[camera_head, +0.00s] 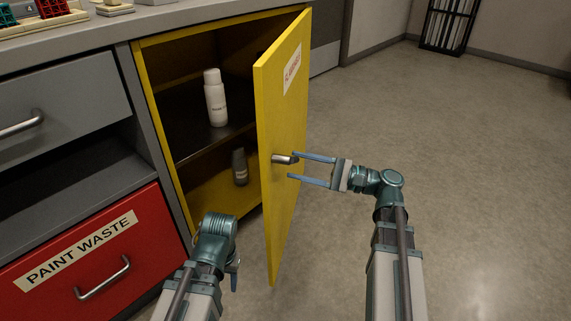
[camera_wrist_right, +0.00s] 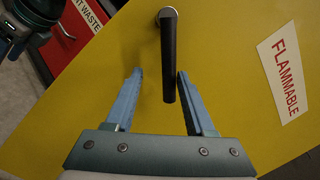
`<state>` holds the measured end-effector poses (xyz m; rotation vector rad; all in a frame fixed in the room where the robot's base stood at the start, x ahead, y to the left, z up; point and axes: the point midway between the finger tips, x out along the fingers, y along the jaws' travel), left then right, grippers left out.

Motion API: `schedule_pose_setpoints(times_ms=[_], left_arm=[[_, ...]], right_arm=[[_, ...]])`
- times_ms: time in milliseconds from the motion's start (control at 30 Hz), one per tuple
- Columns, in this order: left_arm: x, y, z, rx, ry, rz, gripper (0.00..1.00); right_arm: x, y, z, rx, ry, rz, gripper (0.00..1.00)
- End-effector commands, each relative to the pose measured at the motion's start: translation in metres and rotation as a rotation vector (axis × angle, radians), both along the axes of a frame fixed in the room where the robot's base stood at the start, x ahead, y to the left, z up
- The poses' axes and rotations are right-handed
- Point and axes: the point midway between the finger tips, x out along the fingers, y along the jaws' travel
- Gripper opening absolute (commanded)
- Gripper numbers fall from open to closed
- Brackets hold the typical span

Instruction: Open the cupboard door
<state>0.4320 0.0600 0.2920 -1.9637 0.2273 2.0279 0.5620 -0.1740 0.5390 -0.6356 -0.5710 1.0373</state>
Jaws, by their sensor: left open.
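The yellow cupboard door (camera_head: 283,200) stands open wide, hinged away from the yellow cupboard (camera_head: 188,190), and its inside shelves are exposed. My right gripper (camera_head: 291,166) is open at the handle. In the right wrist view its two blue fingers (camera_wrist_right: 158,73) lie either side of the handle's line, with the right finger close to it; contact cannot be told. My left gripper (camera_head: 233,272) is low in front of the cupboard, mostly hidden by its own wrist.
A white bottle (camera_head: 215,98) stands on the upper shelf and a grey bottle (camera_head: 239,167) on the lower one. A red drawer (camera_head: 90,262) and a grey drawer (camera_head: 55,98) are at the left. Open floor (camera_head: 450,150) lies right of the door.

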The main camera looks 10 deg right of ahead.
Motion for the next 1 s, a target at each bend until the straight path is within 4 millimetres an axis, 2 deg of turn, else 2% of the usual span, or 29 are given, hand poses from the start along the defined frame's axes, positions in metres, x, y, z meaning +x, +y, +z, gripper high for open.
schedule_pose_setpoints(times_ms=[33, 200, 400, 600, 1000], left_arm=[[0.0, 0.0, -0.003, 0.0, 0.0, 0.0, 0.52], [0.0, 0.0, -0.008, 0.0, 0.0, 0.0, 0.52], [0.0, 0.0, -0.011, 0.0, 0.0, 0.0, 0.52], [0.0, 0.0, -0.012, 0.0, 0.0, 0.0, 0.52], [0.0, 0.0, -0.012, 0.0, 0.0, 0.0, 0.52]], right_arm=[[-0.005, -0.012, -0.004, -0.001, 0.0, -0.005, 0.52], [-0.018, -0.045, -0.008, 0.0, 0.0, -0.004, 0.52], [-0.03, -0.07, -0.011, 0.0, 0.001, -0.002, 0.52], [-0.036, -0.08, -0.012, 0.0, 0.001, 0.001, 0.52], [-0.037, -0.081, -0.012, 0.0, 0.001, 0.002, 0.52]])
